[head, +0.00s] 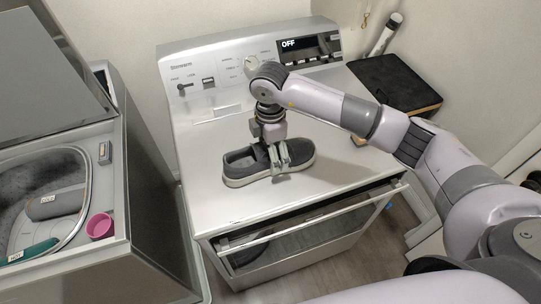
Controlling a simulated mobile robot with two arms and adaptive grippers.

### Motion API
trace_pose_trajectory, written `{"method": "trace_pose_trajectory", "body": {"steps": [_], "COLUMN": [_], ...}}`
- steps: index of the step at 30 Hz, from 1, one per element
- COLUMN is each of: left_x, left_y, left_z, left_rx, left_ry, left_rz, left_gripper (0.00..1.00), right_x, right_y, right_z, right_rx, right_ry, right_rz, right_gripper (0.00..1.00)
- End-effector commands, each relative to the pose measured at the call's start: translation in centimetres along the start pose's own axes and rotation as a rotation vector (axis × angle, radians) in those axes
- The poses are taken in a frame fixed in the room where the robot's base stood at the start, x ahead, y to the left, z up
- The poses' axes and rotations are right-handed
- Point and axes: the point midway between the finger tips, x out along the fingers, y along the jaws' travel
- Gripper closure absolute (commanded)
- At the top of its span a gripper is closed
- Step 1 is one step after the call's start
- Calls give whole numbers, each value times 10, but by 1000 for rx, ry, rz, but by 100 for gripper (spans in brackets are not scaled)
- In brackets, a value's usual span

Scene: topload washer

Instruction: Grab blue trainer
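A dark grey-blue trainer (238,165) with a pale sole lies on the flat white top of the front-door machine, its opening to the left and its toe to the right. My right arm comes in from the right, and its gripper (281,163) points down at the middle of the trainer. The fingers overlap the shoe's near side and hide part of it. Whether they are closed on it cannot be told. My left gripper is out of view.
The white machine (215,205) has a control panel reading OFF. At left, an open topload washer (118,215) holds grey and teal items, with a pink cup (99,226) on its rim. A black board (398,82) is at the back right. The white top left of the trainer is clear.

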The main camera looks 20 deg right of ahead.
Motion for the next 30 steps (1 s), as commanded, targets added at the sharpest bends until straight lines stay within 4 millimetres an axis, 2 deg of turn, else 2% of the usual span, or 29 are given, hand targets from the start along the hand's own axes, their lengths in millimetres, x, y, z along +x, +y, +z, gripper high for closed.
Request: {"method": "trace_pose_trajectory", "body": {"steps": [5, 30], "left_x": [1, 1], "left_y": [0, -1], "left_z": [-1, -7], "left_rx": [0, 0], "left_ry": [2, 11], "left_rz": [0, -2], "left_gripper": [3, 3], "right_x": [0, -1], "right_y": [0, 1], "right_z": [0, 0], "right_rx": [-1, 0], "right_ry": [0, 1], "right_rz": [1, 2], "right_gripper": [17, 73]}}
